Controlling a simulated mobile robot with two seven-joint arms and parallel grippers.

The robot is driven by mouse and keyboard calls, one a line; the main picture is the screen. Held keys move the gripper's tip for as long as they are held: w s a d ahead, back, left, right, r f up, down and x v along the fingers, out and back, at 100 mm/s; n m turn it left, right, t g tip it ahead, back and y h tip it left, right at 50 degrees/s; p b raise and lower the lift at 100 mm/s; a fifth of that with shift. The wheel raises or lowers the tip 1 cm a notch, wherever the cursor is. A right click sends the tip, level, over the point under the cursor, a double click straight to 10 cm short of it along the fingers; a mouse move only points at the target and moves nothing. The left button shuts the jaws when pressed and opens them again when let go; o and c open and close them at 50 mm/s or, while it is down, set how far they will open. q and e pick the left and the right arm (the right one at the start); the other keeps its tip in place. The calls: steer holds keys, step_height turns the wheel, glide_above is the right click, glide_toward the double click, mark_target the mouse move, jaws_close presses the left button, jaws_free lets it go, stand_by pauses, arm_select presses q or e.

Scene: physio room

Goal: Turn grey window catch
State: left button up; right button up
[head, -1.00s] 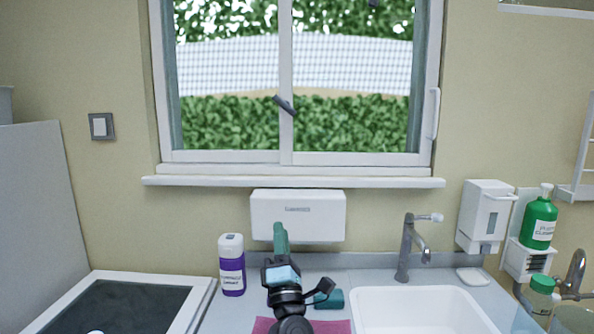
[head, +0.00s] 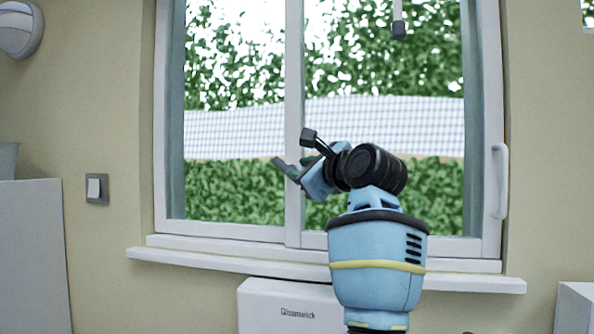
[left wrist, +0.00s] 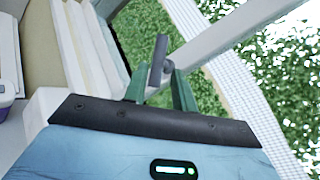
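The grey window catch (head: 281,164) sits on the white middle upright of the window and slants in the head view. My left gripper (head: 303,167) is raised in front of the window, close to the right of the catch and partly covering it. In the left wrist view the catch (left wrist: 159,52) stands out between and just beyond the two green fingertips. The left gripper (left wrist: 160,80) is open, with its fingers on either side of the catch's lower end. I cannot tell whether either finger touches it. My right gripper is not in view.
The white window sill (head: 200,263) runs below the window, above a white dispenser box (head: 290,310). A white handle (head: 500,180) is on the right window frame. A rod with a dark end (head: 398,25) hangs at the top. A light switch (head: 96,189) is on the left wall.

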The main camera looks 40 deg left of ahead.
mark_target(285, 166)
arm_select(q)
steer(key=shift+s+a+r, duration=0.15)
steer(key=shift+a+r, duration=0.1)
steer(key=shift+a, duration=0.35)
steer(key=p+x, duration=0.1)
steer(key=x, duration=0.4)
steer(key=shift+a, duration=0.35)
steer(key=shift+w+a+f, duration=0.1)
steer(key=shift+w+a, duration=0.2)
steer(key=shift+a, duration=0.1)
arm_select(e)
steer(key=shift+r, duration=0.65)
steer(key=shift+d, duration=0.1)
arm_select(q)
jaws_close()
